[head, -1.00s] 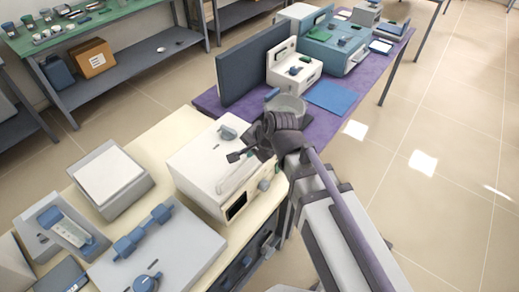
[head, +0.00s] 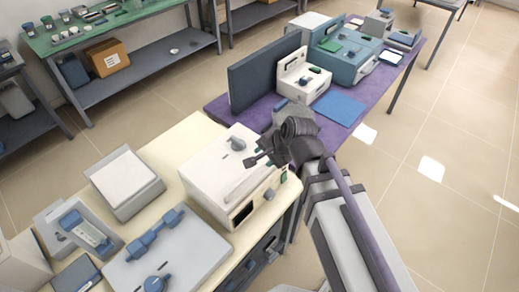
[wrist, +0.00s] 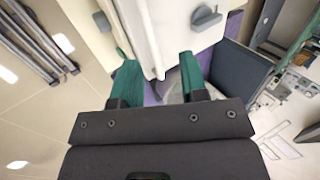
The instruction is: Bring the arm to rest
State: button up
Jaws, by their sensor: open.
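My gripper (wrist: 158,78) is open in the wrist view, with two green fingers spread apart and no object clearly held. The edge of a white furnace (wrist: 180,30) with a grey knob shows just beyond and between the fingertips; I cannot tell whether they touch. In the head view my dark wrist is over the front right of the white furnace (head: 215,165), and the gripper's fingertips are hard to make out there. The furnace stands on a cream bench and its door looks shut.
A purple table (head: 265,112) behind holds a dark panel (head: 262,75), a white device (head: 303,76), a blue mat (head: 340,107) and a teal furnace (head: 345,52). A balance-like device (head: 88,232) and a white-topped box (head: 122,178) stand left. Open floor lies right.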

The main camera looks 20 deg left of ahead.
jog(key=p+v, duration=0.2)
jog(key=v, duration=0.2)
jog(key=shift+d+r, duration=0.15)
jog(key=shift+r, duration=0.15)
jog(key=d+f+n+g+h+b, duration=0.1)
jog(key=d+f+n+h, duration=0.1)
jog(key=d, duration=1.1)
jog(key=d+f+n+g+h+b, duration=0.1)
jog(key=d+f+n+h+b, duration=0.1)
jog(key=d, duration=1.1)
notch_tip(320, 180, down, 2)
jog(key=shift+s+d+n+g+h, duration=0.3)
jog(key=shift+s+d+n+h, duration=0.25)
jog(key=shift+h, duration=0.25)
jog(key=shift+o, duration=0.3)
jog(key=shift+w+a, duration=0.1)
jog(key=shift+a, duration=0.1)
